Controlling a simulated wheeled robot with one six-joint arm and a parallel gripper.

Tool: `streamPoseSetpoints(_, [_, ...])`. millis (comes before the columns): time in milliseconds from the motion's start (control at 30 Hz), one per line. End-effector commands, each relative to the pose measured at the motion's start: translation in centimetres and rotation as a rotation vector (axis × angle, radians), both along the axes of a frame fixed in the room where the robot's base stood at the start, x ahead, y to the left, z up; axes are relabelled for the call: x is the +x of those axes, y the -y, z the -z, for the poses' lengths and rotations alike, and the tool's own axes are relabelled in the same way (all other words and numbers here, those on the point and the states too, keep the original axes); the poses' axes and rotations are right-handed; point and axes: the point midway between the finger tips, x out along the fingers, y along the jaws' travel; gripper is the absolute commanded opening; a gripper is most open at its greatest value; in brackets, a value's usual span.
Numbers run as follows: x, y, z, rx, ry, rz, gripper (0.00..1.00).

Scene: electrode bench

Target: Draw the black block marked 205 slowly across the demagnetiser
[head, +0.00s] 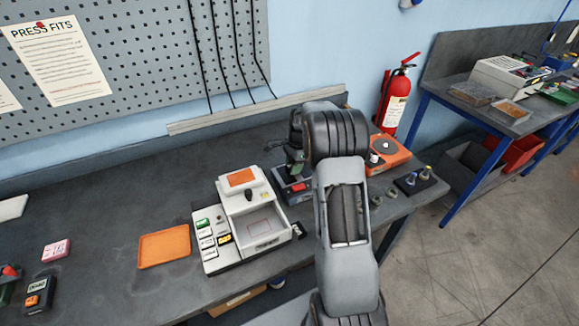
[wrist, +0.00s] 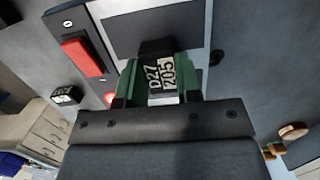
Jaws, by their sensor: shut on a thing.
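My gripper (head: 294,166) is shut on the black block marked 205 (wrist: 155,47). The block's white label reads D27 over 205 in the wrist view, between the green fingers. The demagnetiser (head: 297,189) is a blue-grey box with a red switch, standing on the bench below my gripper. In the wrist view its red switch (wrist: 84,60) lies left of the block, and its dark top plate (wrist: 130,33) lies behind and around the block's end. I cannot tell whether the block touches the plate. My arm hides part of the demagnetiser in the head view.
A white machine with an open compartment (head: 240,240) stands left of the demagnetiser, beside an orange tray (head: 164,262). A small black labelled block (wrist: 67,96) lies close by. An orange device (head: 395,153) and a black stand with knobs (head: 415,184) are to the right.

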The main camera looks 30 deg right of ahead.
Motion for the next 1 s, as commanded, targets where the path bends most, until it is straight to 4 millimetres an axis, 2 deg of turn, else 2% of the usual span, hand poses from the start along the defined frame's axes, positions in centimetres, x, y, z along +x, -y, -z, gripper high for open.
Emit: streamPoseSetpoints(1000, [0.0, 4.5, -0.1, 0.000, 0.000, 0.001, 0.00])
